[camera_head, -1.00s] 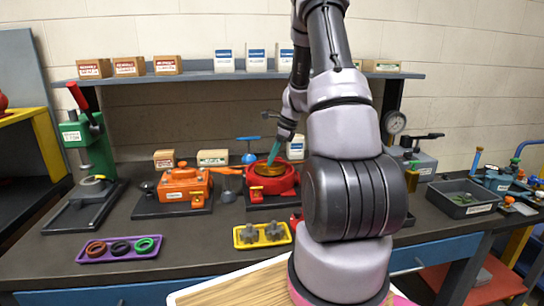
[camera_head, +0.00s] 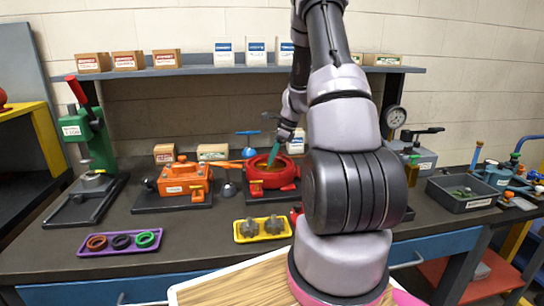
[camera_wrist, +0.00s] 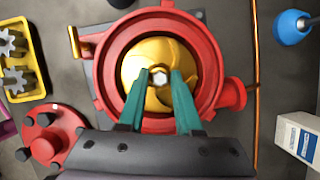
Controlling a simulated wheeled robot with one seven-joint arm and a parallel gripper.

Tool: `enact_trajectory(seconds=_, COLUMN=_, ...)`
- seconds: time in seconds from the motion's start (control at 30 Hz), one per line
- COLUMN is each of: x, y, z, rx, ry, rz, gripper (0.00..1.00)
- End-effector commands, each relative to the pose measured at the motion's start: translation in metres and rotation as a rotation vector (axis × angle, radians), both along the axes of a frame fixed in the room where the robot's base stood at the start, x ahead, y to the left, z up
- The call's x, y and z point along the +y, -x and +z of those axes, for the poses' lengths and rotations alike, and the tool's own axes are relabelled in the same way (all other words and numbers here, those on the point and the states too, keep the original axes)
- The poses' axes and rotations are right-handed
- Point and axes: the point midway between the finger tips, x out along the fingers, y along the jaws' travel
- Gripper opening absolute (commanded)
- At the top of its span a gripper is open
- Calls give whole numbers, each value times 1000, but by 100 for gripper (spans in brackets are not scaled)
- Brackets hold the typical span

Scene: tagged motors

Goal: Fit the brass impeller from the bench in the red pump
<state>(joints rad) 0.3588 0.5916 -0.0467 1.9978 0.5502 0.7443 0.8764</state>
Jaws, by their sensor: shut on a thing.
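The red pump (camera_head: 257,188) stands open on a dark base plate towards the back of the bench. In the wrist view the pump's round red housing (camera_wrist: 107,77) surrounds the brass impeller (camera_wrist: 136,62). My gripper (camera_wrist: 160,78) is shut on the impeller's hub, its two teal fingers either side of the pale hex centre. The impeller lies within the housing's ring as seen from above; whether it is seated at the bottom I cannot tell. In the head view my gripper (camera_head: 274,154) reaches down into the pump, and the impeller is mostly hidden.
A red cover (camera_wrist: 52,140) with dark knobs lies beside the pump. A yellow tray (camera_head: 262,238) holds grey gears. A purple tray (camera_head: 120,249) holds rings. An orange pump (camera_head: 183,181) stands left. A blue-topped thing (camera_wrist: 290,27) and a white box (camera_wrist: 298,135) stand near.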

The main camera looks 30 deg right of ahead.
Motion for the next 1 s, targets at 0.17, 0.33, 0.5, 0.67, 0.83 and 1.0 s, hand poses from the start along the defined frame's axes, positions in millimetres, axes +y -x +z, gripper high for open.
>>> enact_trajectory(seconds=0.17, x=0, y=0, z=-4, rx=0, ry=-1, rz=0, gripper=0)
enact_trajectory(seconds=0.33, x=0, y=0, z=-8, rx=-1, ry=-1, rz=1, gripper=0)
enact_trajectory(seconds=0.5, x=0, y=0, z=-12, rx=-1, ry=0, rz=0, gripper=0)
enact_trajectory(seconds=0.67, x=0, y=0, z=-16, rx=-1, ry=-1, rz=-1, gripper=0)
enact_trajectory(seconds=0.83, x=0, y=0, z=-20, rx=0, ry=0, rz=0, gripper=0)
enact_trajectory(seconds=1.0, x=0, y=0, z=-22, rx=-1, ry=1, rz=1, gripper=49)
